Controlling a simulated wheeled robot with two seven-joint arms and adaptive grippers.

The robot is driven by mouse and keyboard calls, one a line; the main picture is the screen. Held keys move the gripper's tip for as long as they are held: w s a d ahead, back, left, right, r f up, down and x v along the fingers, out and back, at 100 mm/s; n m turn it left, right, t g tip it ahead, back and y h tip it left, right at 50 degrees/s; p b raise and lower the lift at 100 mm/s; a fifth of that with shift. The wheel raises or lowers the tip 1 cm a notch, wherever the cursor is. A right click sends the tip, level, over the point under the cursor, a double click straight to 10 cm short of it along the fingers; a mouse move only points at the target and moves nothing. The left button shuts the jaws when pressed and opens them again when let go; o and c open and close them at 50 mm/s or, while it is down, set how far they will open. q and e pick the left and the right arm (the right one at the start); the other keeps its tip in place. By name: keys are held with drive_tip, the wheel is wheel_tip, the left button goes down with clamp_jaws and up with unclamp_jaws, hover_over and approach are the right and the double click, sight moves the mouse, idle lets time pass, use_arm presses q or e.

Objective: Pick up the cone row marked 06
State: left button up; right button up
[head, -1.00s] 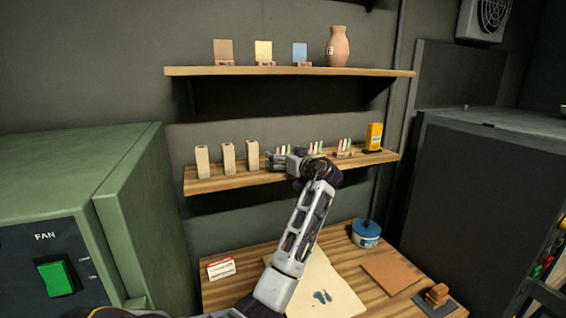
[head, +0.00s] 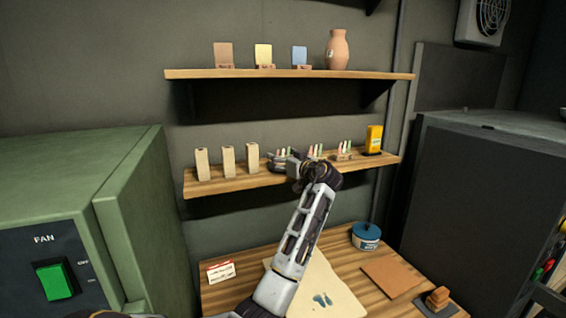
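Three cone rows with small pink, white and green cones stand on the lower shelf (head: 225,183): a left one (head: 284,151), a middle one (head: 315,151) and a right one (head: 343,151). Their number marks are too small to read, so I cannot tell which is 06. My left gripper (head: 279,162) is at the left cone row, in front of it and partly covering its base. I cannot tell whether the fingers touch it or are shut. My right gripper is not in view.
Several pale upright blocks (head: 227,160) stand left of the cone rows, close to my gripper. A yellow box (head: 374,139) stands at the shelf's right end. The upper shelf (head: 215,73) overhangs. A blue-lidded jar (head: 366,238) stands on the table below.

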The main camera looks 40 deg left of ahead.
use_arm(q)
drive_tip(key=shift+r, duration=0.1)
wheel_tip(320, 180, up, 7)
drive_tip(key=shift+r+b, duration=0.15)
drive_tip(key=shift+b, duration=0.75)
drive_tip(key=shift+r, duration=1.25)
